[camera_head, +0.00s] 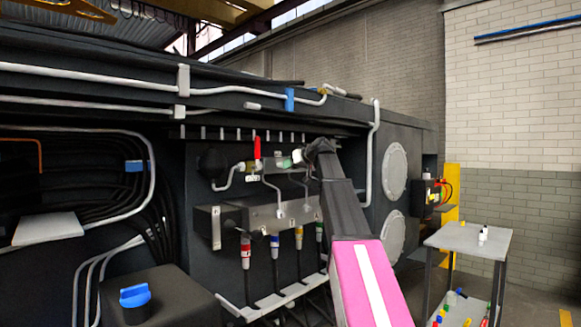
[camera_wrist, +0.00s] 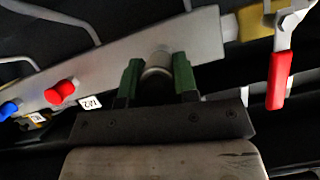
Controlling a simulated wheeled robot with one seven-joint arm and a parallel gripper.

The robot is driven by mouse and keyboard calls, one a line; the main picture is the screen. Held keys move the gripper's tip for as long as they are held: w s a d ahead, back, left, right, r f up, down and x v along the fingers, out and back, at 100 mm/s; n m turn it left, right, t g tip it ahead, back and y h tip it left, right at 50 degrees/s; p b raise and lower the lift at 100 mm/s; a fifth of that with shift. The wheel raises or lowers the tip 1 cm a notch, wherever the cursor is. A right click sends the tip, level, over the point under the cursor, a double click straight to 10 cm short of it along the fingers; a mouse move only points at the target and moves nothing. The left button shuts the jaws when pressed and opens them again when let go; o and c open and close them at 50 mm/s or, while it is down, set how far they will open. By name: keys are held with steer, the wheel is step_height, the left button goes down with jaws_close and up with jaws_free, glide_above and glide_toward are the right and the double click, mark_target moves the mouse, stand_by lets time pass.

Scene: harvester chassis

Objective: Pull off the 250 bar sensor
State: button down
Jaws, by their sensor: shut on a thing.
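In the wrist view, my gripper (camera_wrist: 157,80) has its two green fingers on either side of a short, round, silver-grey metal body, the sensor (camera_wrist: 157,64). The fingers are shut on it. It sits against the long grey metal block (camera_wrist: 205,50), and I cannot tell whether it is seated or free. No "250 bar" marking is readable on it. The sensor is too small to make out there.
The red valve handle (camera_wrist: 281,80) hangs close to the right of my gripper. A red knob (camera_wrist: 60,93), a blue knob (camera_wrist: 9,109) and a small white label (camera_wrist: 89,102) lie left. In the head view, a side table (camera_head: 455,240) stands right, with small bottles on it.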

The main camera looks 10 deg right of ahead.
steer(key=shift+s+d, duration=0.15)
steer(key=shift+s, duration=0.05)
steer(key=shift+s+d, duration=0.55)
steer(key=shift+s, duration=0.2)
steer(key=shift+s+d, duration=0.5)
steer(key=shift+s, duration=0.2)
